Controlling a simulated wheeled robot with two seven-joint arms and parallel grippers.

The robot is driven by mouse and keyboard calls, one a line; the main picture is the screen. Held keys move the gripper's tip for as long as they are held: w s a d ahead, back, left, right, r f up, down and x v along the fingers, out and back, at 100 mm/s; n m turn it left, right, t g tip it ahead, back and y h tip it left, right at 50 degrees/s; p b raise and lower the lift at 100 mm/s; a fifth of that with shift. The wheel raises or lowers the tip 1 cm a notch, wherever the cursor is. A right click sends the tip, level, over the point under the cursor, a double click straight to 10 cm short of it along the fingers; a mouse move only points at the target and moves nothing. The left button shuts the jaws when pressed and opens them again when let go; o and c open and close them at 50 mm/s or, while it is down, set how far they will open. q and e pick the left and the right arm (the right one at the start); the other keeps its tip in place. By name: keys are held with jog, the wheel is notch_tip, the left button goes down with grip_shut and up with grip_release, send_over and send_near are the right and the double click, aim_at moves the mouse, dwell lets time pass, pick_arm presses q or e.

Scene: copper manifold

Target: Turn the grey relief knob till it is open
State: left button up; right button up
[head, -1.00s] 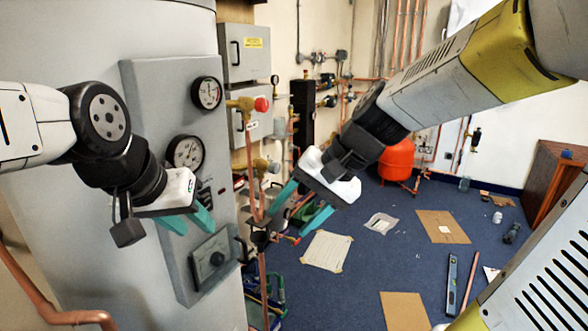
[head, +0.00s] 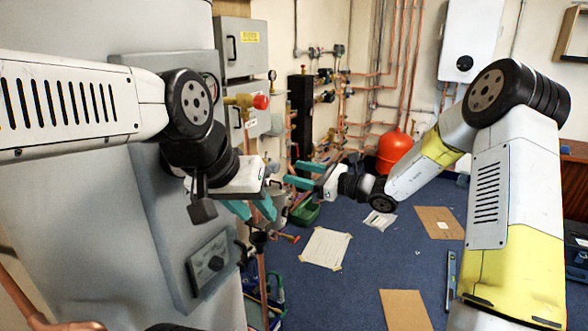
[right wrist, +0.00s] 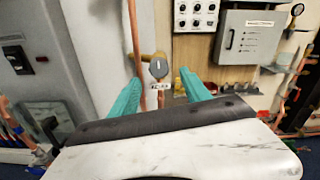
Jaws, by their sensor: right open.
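The grey relief knob (right wrist: 158,68) shows in the right wrist view on a brass fitting, with a pale vertical mark on its face and a small label below it. My right gripper (right wrist: 160,80) is open, its teal fingers on either side of the knob in that picture; I cannot tell how far the knob is beyond the fingertips. In the head view my right gripper (head: 288,174) points left toward the pipework. My left gripper (head: 258,213) is open and empty in front of the cylinder panel. I cannot make out the grey knob in the head view, where my left arm covers that area.
A red knob (head: 261,102) on a brass valve sits above. The grey panel (head: 150,220) on the large cylinder stands close behind my left arm. A copper pipe (right wrist: 136,40) runs by the knob. Papers and cardboard (head: 405,308) lie on the blue floor.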

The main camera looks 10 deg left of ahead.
aim_at(278, 168)
jog(key=x, duration=0.6)
jog(key=shift+a, duration=0.25)
jog(key=shift+c, duration=0.3)
grip_shut()
jog(key=shift+m, duration=0.3)
jog(key=m, duration=0.5)
jog(key=shift+m, duration=0.3)
jog(key=m, duration=0.5)
jog(key=shift+m, duration=0.3)
